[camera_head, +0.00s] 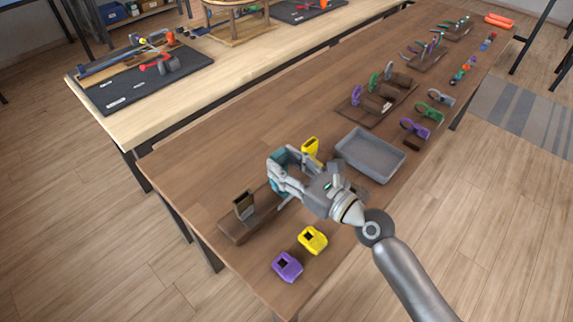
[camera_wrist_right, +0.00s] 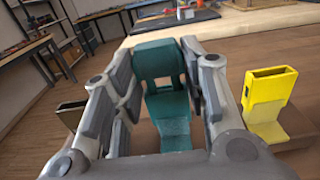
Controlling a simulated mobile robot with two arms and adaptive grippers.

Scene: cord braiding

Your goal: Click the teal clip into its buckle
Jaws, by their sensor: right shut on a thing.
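My right gripper (camera_head: 283,168) is over the dark wooden strip (camera_head: 232,231) and shut on a teal piece, which I take to be the teal clip (camera_head: 292,152). In the right wrist view the teal clip (camera_wrist_right: 155,53) sits between the two finger pads of the gripper (camera_wrist_right: 160,62). A lighter teal part (camera_wrist_right: 172,115) shows directly below it, likely the teal buckle, in line with the strip's upright holders. The fingers hide their sides, so I cannot tell whether the clip is seated. My left gripper is out of view.
An olive-brown upright holder (camera_head: 243,205) and a yellow one (camera_head: 310,148) stand either side on the strip. Loose yellow (camera_head: 312,240) and purple (camera_head: 287,266) pieces lie at the near table edge. A grey tray (camera_head: 371,155) is to the right.

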